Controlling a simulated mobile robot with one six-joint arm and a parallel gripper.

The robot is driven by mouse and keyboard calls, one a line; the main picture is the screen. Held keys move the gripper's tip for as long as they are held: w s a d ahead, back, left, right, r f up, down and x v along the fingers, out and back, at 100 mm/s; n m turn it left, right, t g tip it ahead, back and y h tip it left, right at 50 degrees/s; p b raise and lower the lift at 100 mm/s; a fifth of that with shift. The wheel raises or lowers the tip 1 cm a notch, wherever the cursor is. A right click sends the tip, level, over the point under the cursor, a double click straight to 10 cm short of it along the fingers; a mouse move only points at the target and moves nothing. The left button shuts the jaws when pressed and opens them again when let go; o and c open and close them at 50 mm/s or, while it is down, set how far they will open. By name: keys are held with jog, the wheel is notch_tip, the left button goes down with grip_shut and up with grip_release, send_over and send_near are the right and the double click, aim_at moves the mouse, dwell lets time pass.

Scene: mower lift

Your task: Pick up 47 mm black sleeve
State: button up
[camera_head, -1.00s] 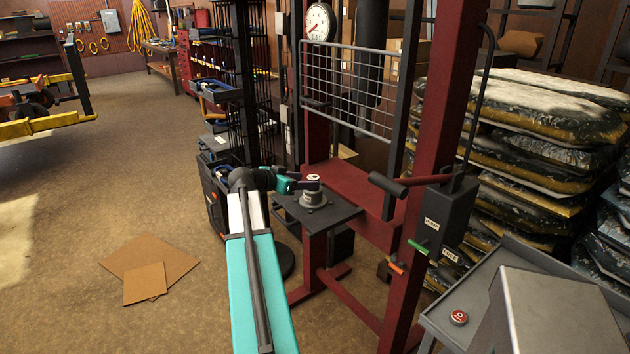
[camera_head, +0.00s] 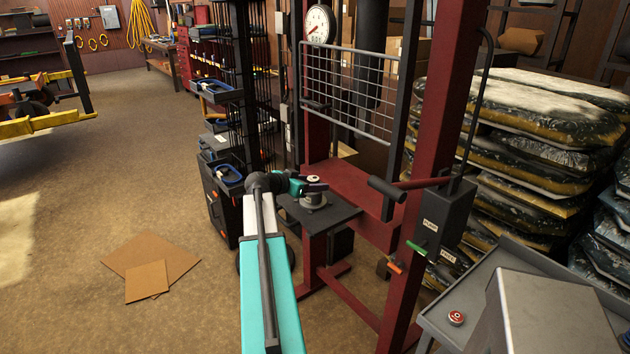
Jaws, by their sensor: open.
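My gripper (camera_head: 316,185) is at the end of my teal arm, over the small dark press plate (camera_head: 345,214). Its dark fingers are open and overlap a small light-topped round piece (camera_head: 313,178) that sits above a grey flanged hub (camera_head: 313,200) on the plate. The fingers look close to this piece, but I cannot tell whether they touch it. I cannot make out for certain which thing is the 47 mm black sleeve; the round piece and hub are small and partly covered by the gripper.
The red press frame (camera_head: 435,130) with its wire guard (camera_head: 348,85) stands just right of and behind the gripper. A black rack (camera_head: 240,80) and blue-rimmed trays (camera_head: 230,175) stand to the left. A grey cart (camera_head: 450,300) is at front right. Cardboard (camera_head: 150,265) lies on open floor.

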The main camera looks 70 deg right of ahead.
jog(key=shift+c, duration=0.2)
dwell(0.4)
jog(key=shift+d, duration=0.1)
grip_shut()
